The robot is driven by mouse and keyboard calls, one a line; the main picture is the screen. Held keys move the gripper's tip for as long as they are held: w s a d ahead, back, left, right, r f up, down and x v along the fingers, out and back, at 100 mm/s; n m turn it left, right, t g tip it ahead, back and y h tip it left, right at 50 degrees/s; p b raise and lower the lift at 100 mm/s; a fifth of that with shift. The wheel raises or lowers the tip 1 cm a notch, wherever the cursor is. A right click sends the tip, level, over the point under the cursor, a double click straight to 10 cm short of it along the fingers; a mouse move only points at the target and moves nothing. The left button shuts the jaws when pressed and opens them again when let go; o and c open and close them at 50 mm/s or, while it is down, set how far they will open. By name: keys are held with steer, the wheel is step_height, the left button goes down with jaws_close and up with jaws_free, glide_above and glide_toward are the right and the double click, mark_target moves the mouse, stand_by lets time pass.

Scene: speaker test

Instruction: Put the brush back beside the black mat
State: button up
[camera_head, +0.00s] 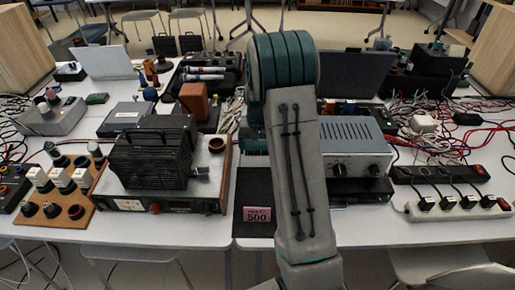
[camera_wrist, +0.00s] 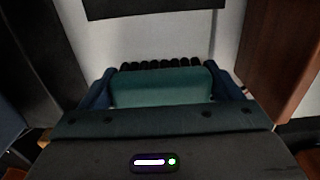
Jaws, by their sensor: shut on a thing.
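The brush (camera_wrist: 160,86), with a green body and a row of black tufts along its far edge, sits between the two blue fingers of my gripper (camera_wrist: 165,88) in the wrist view. My gripper is shut on it. In the head view my arm covers most of the gripper, and I cannot make out the brush clearly. The black mat (camera_head: 255,184) lies on the white table just left of my forearm, with a pink card (camera_head: 258,214) marked 500 at its front. A dark flat edge at the top of the wrist view looks like the mat (camera_wrist: 150,9), apart from the brush.
A black finned amplifier (camera_head: 155,155) on a wood-sided unit (camera_head: 150,203) stands left of the mat. A grey metal box (camera_head: 352,142) stands on the right. A brown wooden panel (camera_wrist: 272,55) rises close beside the gripper. A narrow white table strip (camera_wrist: 160,40) is clear.

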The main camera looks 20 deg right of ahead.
mark_target(257, 144)
steer(key=shift+f, duration=0.25)
steer(key=shift+f, duration=0.1)
steer(key=o, duration=1)
steer(key=shift+o, duration=0.2)
step_height(257, 144, up, 12)
steer(key=shift+r+p, duration=0.1)
steer(key=shift+p, duration=0.2)
steer(key=s+a+r+n+t, duration=0.1)
steer(key=s+a+r, duration=0.3)
steer(key=s, duration=0.3)
steer(key=s+a+r+n, duration=0.1)
steer(key=s+a+r, duration=0.25)
steer(key=s, duration=0.25)
steer(key=s+a+n, duration=0.1)
steer(key=s+a, duration=0.1)
steer(key=s, duration=0.5)
steer(key=s+a+f+n+t, duration=0.1)
steer(key=s+a, duration=0.1)
steer(key=s, duration=0.5)
steer(key=shift+a+f+n, duration=0.15)
steer(key=shift+f+n, duration=0.15)
steer(key=shift+r, duration=0.1)
